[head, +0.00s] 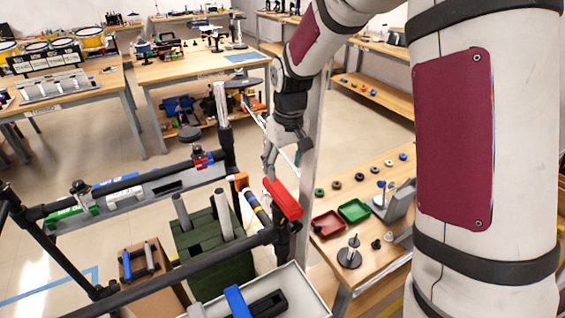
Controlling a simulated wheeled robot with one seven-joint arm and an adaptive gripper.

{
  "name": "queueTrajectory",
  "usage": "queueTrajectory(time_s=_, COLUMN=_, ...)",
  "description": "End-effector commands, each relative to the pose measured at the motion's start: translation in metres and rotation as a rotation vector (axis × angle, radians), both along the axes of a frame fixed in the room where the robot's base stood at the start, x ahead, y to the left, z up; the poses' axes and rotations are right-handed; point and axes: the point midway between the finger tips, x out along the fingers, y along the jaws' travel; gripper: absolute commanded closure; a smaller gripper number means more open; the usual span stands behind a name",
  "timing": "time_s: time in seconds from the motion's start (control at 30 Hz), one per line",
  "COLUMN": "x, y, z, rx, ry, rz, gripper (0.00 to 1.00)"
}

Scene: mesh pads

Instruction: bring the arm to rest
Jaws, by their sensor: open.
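My arm comes in from the upper right, with white links and dark red panels, and bends down to my gripper. My gripper (284,168) hangs near the middle of the head view, its fingers pointing down and apart. It is open, and I see nothing held between the fingers. In the picture it appears just above a red block-like part (283,198) on the black-railed frame. I cannot tell how far apart they are in depth. My large near arm link hides much of the right side.
A black-railed frame (150,282) fills the lower left, around a green crate (183,241) with tubes and a white bin (318,306). A wooden bench (385,247) at right holds a red tray (327,224) and a green tray (353,211). Open floor (170,165) lies behind the frame.

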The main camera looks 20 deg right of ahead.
Motion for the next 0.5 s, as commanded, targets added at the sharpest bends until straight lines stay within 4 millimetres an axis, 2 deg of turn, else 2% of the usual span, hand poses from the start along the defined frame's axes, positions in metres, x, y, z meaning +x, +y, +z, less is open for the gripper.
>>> queueTrajectory(time_s=0.17, x=0.0, y=0.0, z=0.001, rx=-0.001, ry=-0.001, rz=0.0, gripper=0.41)
queueTrajectory(time_s=0.27, x=-0.004, y=0.0, z=0.009, rx=-0.004, ry=-0.011, rz=-0.004, gripper=0.41)
queueTrajectory(time_s=0.37, x=-0.014, y=0.0, z=0.028, rx=-0.012, ry=-0.031, rz=-0.013, gripper=0.41)
queueTrajectory(time_s=0.5, x=-0.041, y=0.0, z=0.065, rx=-0.026, ry=-0.076, rz=-0.032, gripper=0.41)
